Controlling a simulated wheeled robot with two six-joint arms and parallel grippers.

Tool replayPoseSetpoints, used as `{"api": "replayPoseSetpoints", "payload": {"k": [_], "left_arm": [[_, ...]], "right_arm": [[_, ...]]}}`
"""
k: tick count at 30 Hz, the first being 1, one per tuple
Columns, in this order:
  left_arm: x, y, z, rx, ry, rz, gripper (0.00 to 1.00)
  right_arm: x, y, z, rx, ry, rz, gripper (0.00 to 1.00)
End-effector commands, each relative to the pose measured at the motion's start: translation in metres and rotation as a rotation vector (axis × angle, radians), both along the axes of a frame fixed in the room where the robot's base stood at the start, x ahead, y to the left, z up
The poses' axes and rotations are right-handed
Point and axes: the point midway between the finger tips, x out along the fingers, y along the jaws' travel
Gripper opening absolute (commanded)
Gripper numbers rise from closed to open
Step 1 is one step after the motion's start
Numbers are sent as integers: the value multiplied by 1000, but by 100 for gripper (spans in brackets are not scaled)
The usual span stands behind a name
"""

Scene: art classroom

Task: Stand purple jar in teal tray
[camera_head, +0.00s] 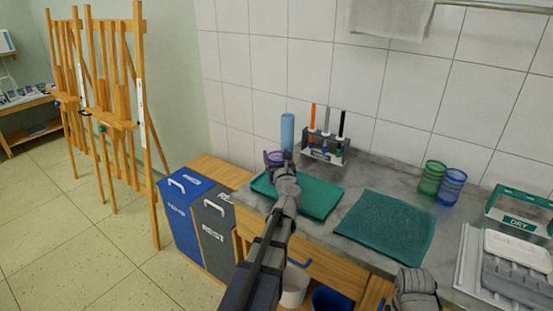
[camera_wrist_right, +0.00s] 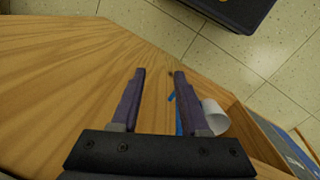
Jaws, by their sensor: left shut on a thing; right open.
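The purple jar (camera_head: 273,157) shows in the head view just beyond my left gripper (camera_head: 282,172), which is shut on it. The gripper and forearm hide most of the jar. The jar is over the back left part of the teal tray (camera_head: 320,202); I cannot tell whether its base touches the tray. The tray lies on the grey counter, and the part that shows is empty. My right gripper (camera_wrist_right: 159,72) is open and empty in the right wrist view, facing wooden cabinet fronts. Part of it shows at the bottom right of the head view (camera_head: 415,285).
A blue cylinder (camera_head: 287,133) and a rack of markers (camera_head: 325,150) stand behind the tray. A teal mat (camera_head: 385,228) lies right of it. Green (camera_head: 431,178) and blue (camera_head: 451,186) cups stand further right, near a DRY holder (camera_head: 520,210) and a drying rack (camera_head: 510,265).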

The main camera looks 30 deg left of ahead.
Motion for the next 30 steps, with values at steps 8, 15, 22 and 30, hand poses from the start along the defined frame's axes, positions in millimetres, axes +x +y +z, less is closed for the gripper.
{"api": "replayPoseSetpoints", "payload": {"k": [8,15,22,30], "left_arm": [[0,0,-3,0,0,0,91],[0,0,-3,0,0,0,100],[-9,-7,0,0,0,-1,100],[-53,-44,0,0,0,-3,100]], "right_arm": [[0,0,-3,0,0,0,45],[0,0,-3,0,0,0,45],[0,0,0,0,0,0,45],[0,0,0,0,0,0,45]]}}
